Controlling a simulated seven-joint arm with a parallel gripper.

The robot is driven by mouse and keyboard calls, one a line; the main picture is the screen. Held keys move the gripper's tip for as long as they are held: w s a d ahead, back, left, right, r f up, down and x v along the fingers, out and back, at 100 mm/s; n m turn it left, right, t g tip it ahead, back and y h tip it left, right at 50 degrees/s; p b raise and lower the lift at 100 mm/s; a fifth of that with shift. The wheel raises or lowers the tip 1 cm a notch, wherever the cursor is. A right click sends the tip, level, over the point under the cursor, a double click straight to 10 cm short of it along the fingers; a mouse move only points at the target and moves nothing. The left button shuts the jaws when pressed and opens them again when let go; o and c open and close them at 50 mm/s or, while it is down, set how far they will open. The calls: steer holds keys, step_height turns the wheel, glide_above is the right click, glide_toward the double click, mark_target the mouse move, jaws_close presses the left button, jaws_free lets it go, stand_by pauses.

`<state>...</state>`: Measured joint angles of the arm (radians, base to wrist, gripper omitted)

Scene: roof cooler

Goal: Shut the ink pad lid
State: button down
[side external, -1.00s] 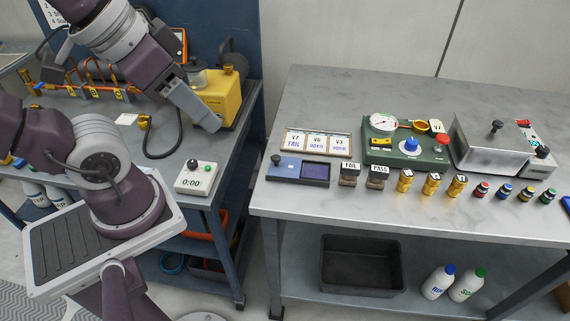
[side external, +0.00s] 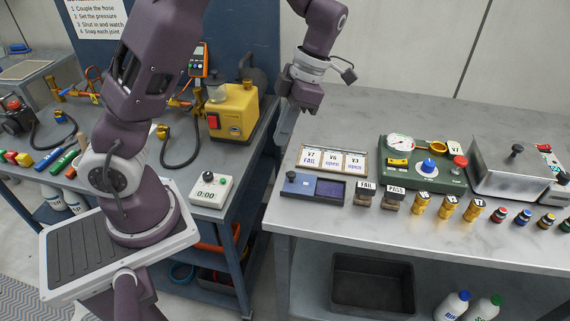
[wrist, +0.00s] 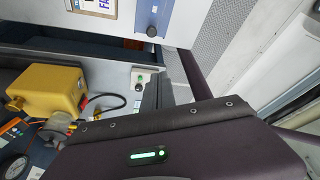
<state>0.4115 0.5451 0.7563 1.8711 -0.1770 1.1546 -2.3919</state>
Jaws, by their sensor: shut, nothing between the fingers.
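The ink pad (side external: 330,190) lies near the left front of the grey table, its dark purple pad surface exposed on the right half. Its blue lid (side external: 302,186) with a dark knob (side external: 290,176) covers the left half. In the wrist view the blue lid (wrist: 153,12) and knob (wrist: 151,31) show at the top edge; the exposed pad is out of that frame. My gripper (side external: 280,136) is shut and empty, above and left of the ink pad, apart from it. Its fingers (wrist: 157,82) show in the wrist view.
A framed card tray (side external: 333,174) lies behind the ink pad, and FAIL and PASS stamps (side external: 365,196) stand right of it. A green gauge box (side external: 425,178) is farther right. A gap separates this table from the blue bench with the yellow pump (side external: 234,112).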

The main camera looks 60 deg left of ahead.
mark_target(312, 189)
step_height(312, 189, down, 10)
steer(key=shift+s+a+f, duration=0.1)
steer(key=shift+w, duration=0.35)
steer(key=shift+w+d, duration=0.2)
steer(key=shift+d, duration=0.1)
steer(key=w+d, duration=0.4)
steer(key=shift+w+d, duration=0.25)
steer(key=shift+w, duration=0.1)
steer(key=shift+w+d, duration=0.35)
steer(key=shift+d, duration=0.15)
